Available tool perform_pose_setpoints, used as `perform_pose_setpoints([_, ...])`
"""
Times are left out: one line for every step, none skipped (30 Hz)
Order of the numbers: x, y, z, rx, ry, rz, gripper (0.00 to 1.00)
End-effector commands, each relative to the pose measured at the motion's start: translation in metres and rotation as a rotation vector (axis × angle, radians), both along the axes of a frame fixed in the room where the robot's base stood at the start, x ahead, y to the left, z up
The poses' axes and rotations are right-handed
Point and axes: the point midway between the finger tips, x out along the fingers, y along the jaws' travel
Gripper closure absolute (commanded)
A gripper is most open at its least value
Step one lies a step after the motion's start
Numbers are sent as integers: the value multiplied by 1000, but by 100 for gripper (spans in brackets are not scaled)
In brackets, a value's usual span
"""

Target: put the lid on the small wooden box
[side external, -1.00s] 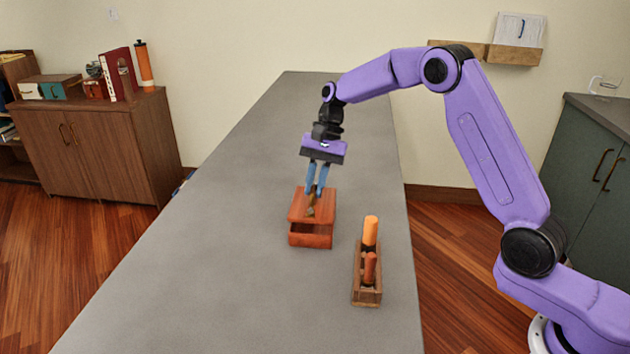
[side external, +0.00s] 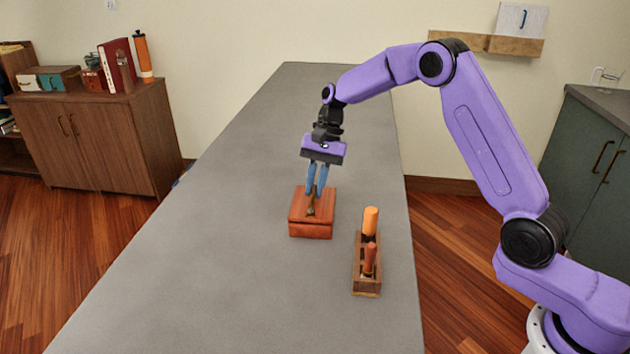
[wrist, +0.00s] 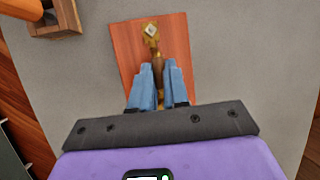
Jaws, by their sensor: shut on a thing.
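The small wooden box (side external: 311,231) is reddish brown and stands on the grey table. Its lid (side external: 325,203) is a flat reddish-brown panel that sits on top of the box, with only a thin dark seam between them. In the wrist view the lid (wrist: 128,50) covers the box from above, so the inside is hidden. My gripper (side external: 316,194) is upright over the box, its blue fingers shut on the brass and wood handle (wrist: 158,70) in the middle of the lid. In the wrist view my gripper (wrist: 160,85) has a finger on each side of the handle.
A wooden rack (side external: 367,284) with orange cylinders (side external: 370,222) stands close by, right of the box. The rack's corner (wrist: 55,22) also shows at the wrist view's upper left. The grey table (side external: 200,270) is clear to the left and behind.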

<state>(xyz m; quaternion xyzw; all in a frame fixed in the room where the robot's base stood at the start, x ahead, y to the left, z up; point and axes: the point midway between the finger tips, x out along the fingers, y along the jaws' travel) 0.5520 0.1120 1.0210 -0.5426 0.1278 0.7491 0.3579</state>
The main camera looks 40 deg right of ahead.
Motion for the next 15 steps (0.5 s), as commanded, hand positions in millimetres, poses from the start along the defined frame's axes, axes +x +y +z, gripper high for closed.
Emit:
perform_pose_setpoints([0,0,-1,1,1,0,100])
perform_pose_setpoints([0,0,-2,1,1,0,100])
perform_pose_setpoints([0,0,-2,1,1,0,100])
perform_pose_setpoints([0,0,-3,1,1,0,100])
perform_pose_setpoints([0,0,-3,1,1,0,100])
perform_pose_setpoints([0,0,-3,0,0,0,100])
perform_pose_setpoints([0,0,-3,0,0,0,100])
perform_pose_setpoints([0,0,-3,0,0,0,100])
perform_pose_setpoints([0,0,-3,0,0,0,100])
perform_pose_setpoints([0,0,-3,0,0,0,100])
perform_pose_setpoints([0,0,-3,0,0,0,100])
perform_pose_setpoints([0,0,-3,0,0,0,100])
perform_pose_setpoints([0,0,-3,0,0,0,100])
perform_pose_setpoints([0,0,-3,0,0,0,82])
perform_pose_setpoints([0,0,-3,0,0,0,69])
